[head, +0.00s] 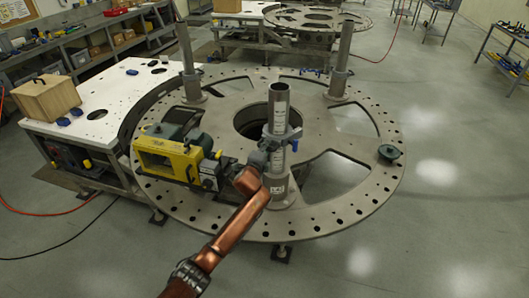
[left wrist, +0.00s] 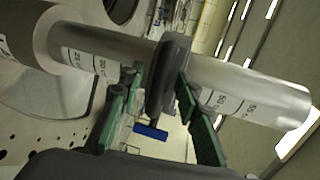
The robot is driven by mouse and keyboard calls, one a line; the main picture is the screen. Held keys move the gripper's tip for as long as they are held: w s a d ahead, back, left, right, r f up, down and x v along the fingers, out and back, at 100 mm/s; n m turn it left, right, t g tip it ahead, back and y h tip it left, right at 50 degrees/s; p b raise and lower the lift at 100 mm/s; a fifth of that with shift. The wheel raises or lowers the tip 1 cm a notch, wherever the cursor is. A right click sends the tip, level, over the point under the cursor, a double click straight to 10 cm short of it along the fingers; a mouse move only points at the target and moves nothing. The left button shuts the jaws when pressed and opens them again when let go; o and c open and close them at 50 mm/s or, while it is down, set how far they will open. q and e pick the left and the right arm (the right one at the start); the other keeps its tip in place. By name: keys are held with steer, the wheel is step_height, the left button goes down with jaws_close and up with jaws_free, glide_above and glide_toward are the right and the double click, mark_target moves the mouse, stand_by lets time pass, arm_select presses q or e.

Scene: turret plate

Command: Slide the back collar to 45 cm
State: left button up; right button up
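A grey collar with a blue lever (head: 293,134) sits on the near upright post (head: 279,100), above its mid-height. In the left wrist view the collar (left wrist: 173,60) rings the post (left wrist: 250,92), and its blue lever (left wrist: 151,131) hangs between my fingers. Printed scale marks show on both sides of it; the number at its edge is hidden. My left gripper (head: 272,145) is at this collar. Its green-padded fingers (left wrist: 158,90) stand apart, one on each side of the collar along the post. The right fingertip is close to the collar; I cannot tell whether it touches. My right gripper is not in view.
The posts stand on a round holed turret plate (head: 365,205). Two more posts rise at back left (head: 185,50) and back right (head: 343,50). A yellow machine (head: 165,160) sits left of the near post. A small dark knob-like part (head: 389,152) lies at the right rim.

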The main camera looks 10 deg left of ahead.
arm_select(q)
steer(key=v, duration=1.1)
steer(key=shift+s, duration=0.4)
steer(key=shift+a+r, duration=0.1)
